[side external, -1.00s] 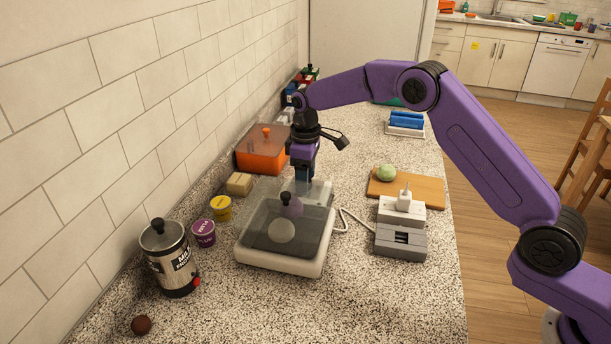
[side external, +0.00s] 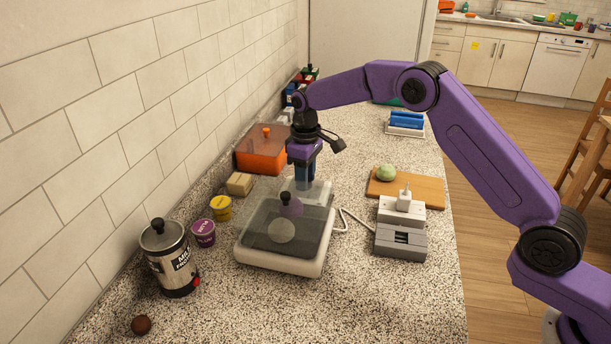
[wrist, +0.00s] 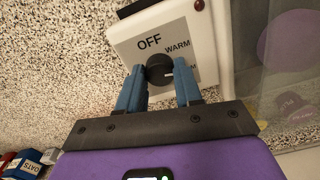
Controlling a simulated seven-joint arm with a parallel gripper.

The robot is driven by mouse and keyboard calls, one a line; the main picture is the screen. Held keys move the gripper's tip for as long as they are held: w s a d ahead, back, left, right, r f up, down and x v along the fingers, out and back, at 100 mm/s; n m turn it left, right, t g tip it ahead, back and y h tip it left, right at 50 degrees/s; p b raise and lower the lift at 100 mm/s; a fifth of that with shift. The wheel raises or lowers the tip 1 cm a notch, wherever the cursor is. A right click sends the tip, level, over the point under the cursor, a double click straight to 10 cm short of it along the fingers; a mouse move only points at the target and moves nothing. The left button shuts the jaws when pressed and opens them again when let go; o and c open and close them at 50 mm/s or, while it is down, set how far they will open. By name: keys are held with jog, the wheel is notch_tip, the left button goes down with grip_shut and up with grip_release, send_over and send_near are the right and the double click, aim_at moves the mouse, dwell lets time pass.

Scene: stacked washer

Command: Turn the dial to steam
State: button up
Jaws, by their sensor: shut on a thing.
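The black dial (wrist: 158,68) sits on the white control panel (wrist: 125,40) of the steamer (side external: 281,240). The panel reads OFF and WARM, and a third label to the right of the dial is mostly hidden by a finger, with only an M showing. The dial's white mark points right, toward that partly hidden label. My gripper (wrist: 160,82) is shut on the dial, with one blue finger on each side. In the side external view my gripper (side external: 305,178) points down at the panel behind the lid, and hides the dial.
The steamer's dark clear lid has a black knob (side external: 285,198). An orange pot (side external: 262,155) and a tan block (side external: 239,184) stand to the left. A grey power strip (side external: 400,240) with a white plug and a cutting board (side external: 420,190) lie to the right.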

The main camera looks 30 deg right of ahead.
jog(key=m, duration=2.1)
jog(key=shift+m, duration=0.4)
jog(key=o, duration=1)
jog(key=shift+o, duration=0.2)
notch_tip(320, 180, up, 18)
jog(key=shift+f, duration=0.25)
